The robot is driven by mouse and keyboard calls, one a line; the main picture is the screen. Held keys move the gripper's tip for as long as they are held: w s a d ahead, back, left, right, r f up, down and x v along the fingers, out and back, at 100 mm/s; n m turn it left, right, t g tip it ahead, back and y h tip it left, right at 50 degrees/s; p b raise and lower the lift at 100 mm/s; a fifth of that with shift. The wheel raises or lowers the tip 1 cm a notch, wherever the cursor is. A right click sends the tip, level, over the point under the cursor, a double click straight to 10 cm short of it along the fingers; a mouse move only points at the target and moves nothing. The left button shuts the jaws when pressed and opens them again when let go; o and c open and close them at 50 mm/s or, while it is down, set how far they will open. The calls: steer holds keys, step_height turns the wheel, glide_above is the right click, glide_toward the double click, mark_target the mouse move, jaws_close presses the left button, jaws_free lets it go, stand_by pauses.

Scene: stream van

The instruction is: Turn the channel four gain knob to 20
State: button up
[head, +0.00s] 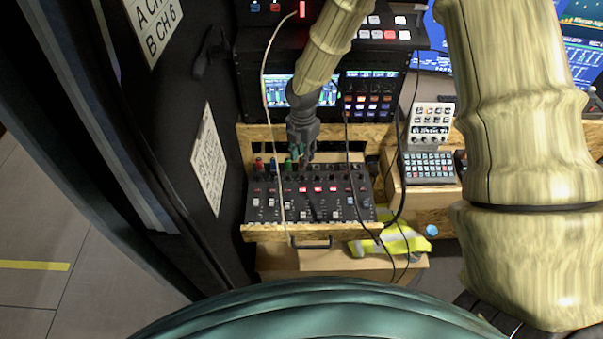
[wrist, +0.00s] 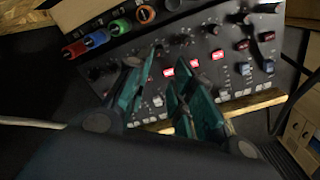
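The black audio mixer (head: 325,205) sits on a wooden shelf, with rows of small knobs and lit red buttons. My gripper (head: 303,157) points down over its back-left part, by the upper knob row. In the wrist view my gripper's two teal fingers (wrist: 162,68) stand apart with a narrow gap, and nothing is visibly held. Dark knobs (wrist: 187,40) of the upper row show just beyond and right of the fingertips. I cannot tell which is channel four's gain knob, whether a fingertip touches one, or any knob's setting; the fingers hide part of the panel.
Red (wrist: 75,49), blue (wrist: 96,40) and green (wrist: 121,27) cylinders line the mixer's back-left edge. Cables (head: 352,180) hang across the mixer. A rack unit with screens (head: 360,95) stands behind, a keypad (head: 428,167) to the right. A dark door panel (head: 215,120) is close on the left.

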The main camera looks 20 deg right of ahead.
mark_target(303, 174)
steer(key=shift+f+p, duration=1.4)
steer(key=shift+f, duration=3.45)
steer(key=shift+c, duration=0.2)
jaws_close()
